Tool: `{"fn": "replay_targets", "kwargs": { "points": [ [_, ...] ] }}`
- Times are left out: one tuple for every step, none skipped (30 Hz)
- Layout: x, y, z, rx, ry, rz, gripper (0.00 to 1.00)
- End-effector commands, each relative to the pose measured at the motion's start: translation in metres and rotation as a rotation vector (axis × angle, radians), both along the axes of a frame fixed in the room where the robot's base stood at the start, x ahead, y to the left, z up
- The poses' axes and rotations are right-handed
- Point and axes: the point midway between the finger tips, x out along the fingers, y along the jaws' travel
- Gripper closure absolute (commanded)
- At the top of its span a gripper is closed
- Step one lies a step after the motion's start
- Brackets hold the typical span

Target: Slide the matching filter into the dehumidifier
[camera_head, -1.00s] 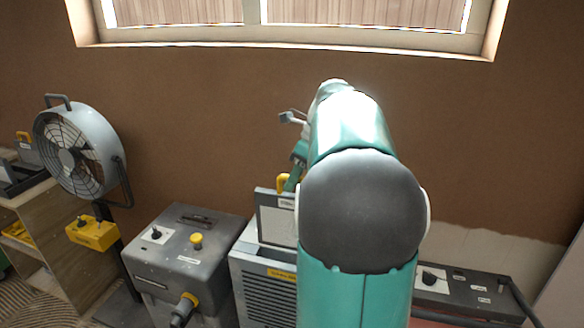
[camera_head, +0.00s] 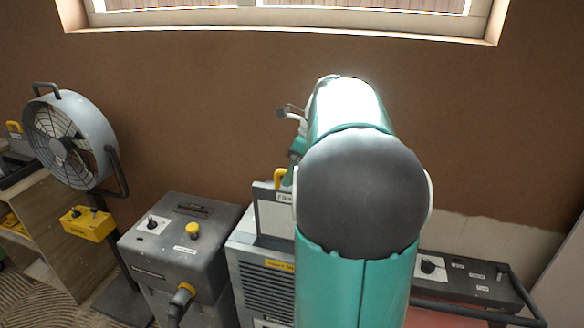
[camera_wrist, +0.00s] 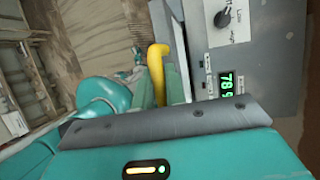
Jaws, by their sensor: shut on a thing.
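The dehumidifier (camera_head: 266,290) is a grey box with a louvred front and a yellow label, partly hidden behind my arm. A filter (camera_head: 272,214), a pale panel in a grey frame with a label near its top, stands upright at the dehumidifier's top. I cannot tell whether its lower edge is inside the slot. Its yellow handle (camera_head: 280,178) also shows in the wrist view, where my gripper (camera_wrist: 158,78) is shut on it. Beside it in the wrist view is a grey panel (camera_wrist: 232,65) with a knob and a green lit display. My arm hides most of my gripper in the head view.
A dark grey machine (camera_head: 180,245) with a yellow button stands close left of the dehumidifier. A round fan (camera_head: 68,140) and a yellow box (camera_head: 88,224) are farther left. A control panel (camera_head: 465,279) lies to the right. The brown wall (camera_head: 200,110) is behind.

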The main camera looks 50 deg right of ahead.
Motion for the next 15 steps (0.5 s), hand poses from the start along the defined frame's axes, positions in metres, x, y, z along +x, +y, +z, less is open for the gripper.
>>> {"fn": "replay_targets", "kwargs": {
  "points": [
    [0.0,-0.001,-0.002,-0.001,-0.001,-0.003,1.0],
    [0.0,-0.002,-0.004,-0.002,-0.001,-0.003,1.0],
    [0.0,-0.002,-0.006,-0.002,-0.001,-0.003,1.0],
    [0.0,-0.002,-0.007,-0.002,-0.001,-0.003,1.0],
    [0.0,-0.002,-0.009,-0.002,-0.001,-0.003,1.0],
    [0.001,-0.002,-0.011,-0.001,-0.001,-0.003,1.0],
    [0.001,-0.002,-0.013,-0.001,-0.001,-0.003,1.0],
    [0.001,-0.002,-0.015,-0.001,-0.001,-0.003,1.0],
    [0.001,-0.003,-0.017,-0.001,-0.001,-0.003,1.0],
    [0.001,-0.003,-0.019,-0.002,-0.001,-0.003,1.0],
    [0.001,-0.003,-0.02,-0.002,-0.001,-0.003,1.0],
    [0.001,-0.003,-0.022,-0.002,-0.001,-0.003,1.0],
    [0.001,-0.003,-0.024,-0.002,-0.001,-0.003,1.0],
    [0.001,-0.003,-0.025,-0.001,-0.001,-0.003,1.0],
    [0.001,-0.003,-0.028,-0.001,-0.001,-0.003,1.0]
  ]
}}
